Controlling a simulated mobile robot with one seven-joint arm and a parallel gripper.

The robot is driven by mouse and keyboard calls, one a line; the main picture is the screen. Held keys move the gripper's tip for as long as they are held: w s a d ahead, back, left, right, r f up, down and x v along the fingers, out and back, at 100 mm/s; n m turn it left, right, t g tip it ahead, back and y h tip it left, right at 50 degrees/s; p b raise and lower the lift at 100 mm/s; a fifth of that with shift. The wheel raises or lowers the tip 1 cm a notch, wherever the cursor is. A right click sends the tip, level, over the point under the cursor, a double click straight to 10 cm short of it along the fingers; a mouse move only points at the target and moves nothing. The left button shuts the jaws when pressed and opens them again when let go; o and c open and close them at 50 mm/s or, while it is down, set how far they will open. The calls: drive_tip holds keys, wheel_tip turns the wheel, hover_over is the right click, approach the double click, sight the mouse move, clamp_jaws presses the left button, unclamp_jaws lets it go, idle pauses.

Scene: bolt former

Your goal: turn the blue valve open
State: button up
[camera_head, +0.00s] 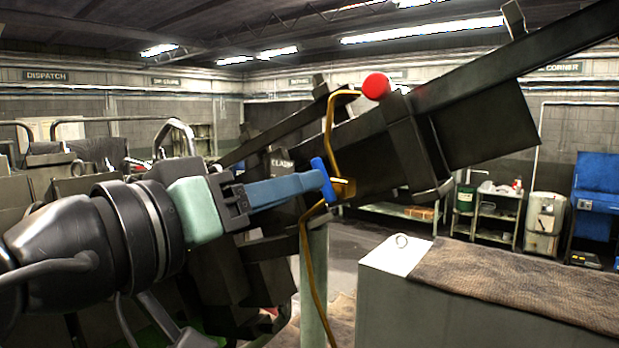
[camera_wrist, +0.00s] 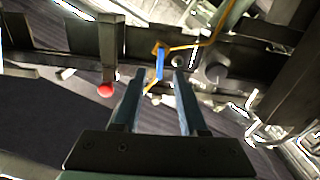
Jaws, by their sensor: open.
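The blue valve (camera_head: 323,180) has a flat blue handle on a brass-coloured pipe that runs up and down the front of the dark machine. In the wrist view the blue handle (camera_wrist: 160,64) appears edge-on, just beyond and between my two fingertips. My gripper (camera_head: 322,186) reaches in from the left with its blue-grey fingers close to the handle. In the wrist view my gripper (camera_wrist: 160,75) is open, with a clear gap between the fingers. In the head view the fingertips overlap the handle, so I cannot tell whether they touch it.
A red ball-shaped knob (camera_head: 376,87) sits on the machine above right of the valve. The dark machine (camera_head: 400,150) fills the space behind it. A grey bench with a brown mat (camera_head: 520,280) stands at lower right. Shelves (camera_head: 500,215) line the back wall.

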drive_tip(key=x, duration=0.4)
drive_tip(key=shift+a, duration=0.1)
clamp_jaws()
